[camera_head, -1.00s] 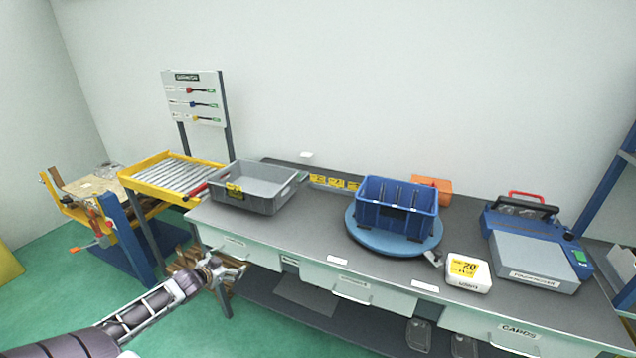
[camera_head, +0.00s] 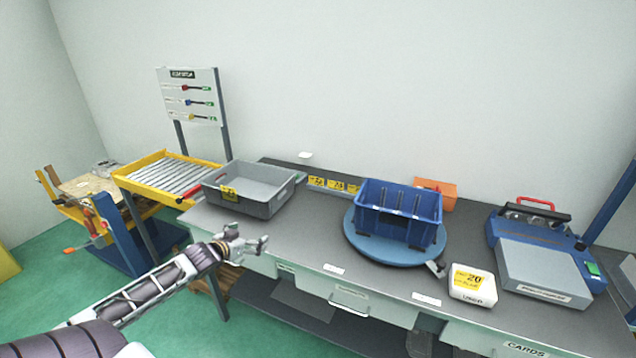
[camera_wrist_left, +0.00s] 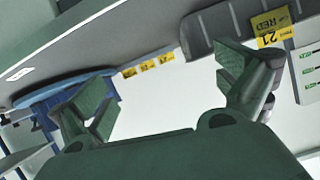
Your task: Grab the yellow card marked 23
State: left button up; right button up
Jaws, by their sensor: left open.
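Three small yellow cards (camera_head: 336,185) stand in a row at the back of the grey bench, between the grey bin and the blue crate. They also show in the left wrist view (camera_wrist_left: 147,65). Their numbers are too small to read, so I cannot tell which is marked 23. My left gripper (camera_head: 252,240) is open and empty at the bench's front edge, below the grey bin. The row shows beyond its spread fingers (camera_wrist_left: 165,88).
The grey bin (camera_head: 284,205) stands at the bench's left end. A blue crate (camera_head: 398,214) sits on a blue turntable (camera_head: 372,250). A white box with a yellow label (camera_head: 472,284) and a blue-grey machine (camera_head: 545,272) are right. Bench top before the cards is clear.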

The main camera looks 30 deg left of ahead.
aim_at(313, 180)
jog(key=i+j, duration=0.1)
jog(key=i, duration=0.5)
jog(key=i+j, duration=0.1)
jog(key=i, duration=0.55)
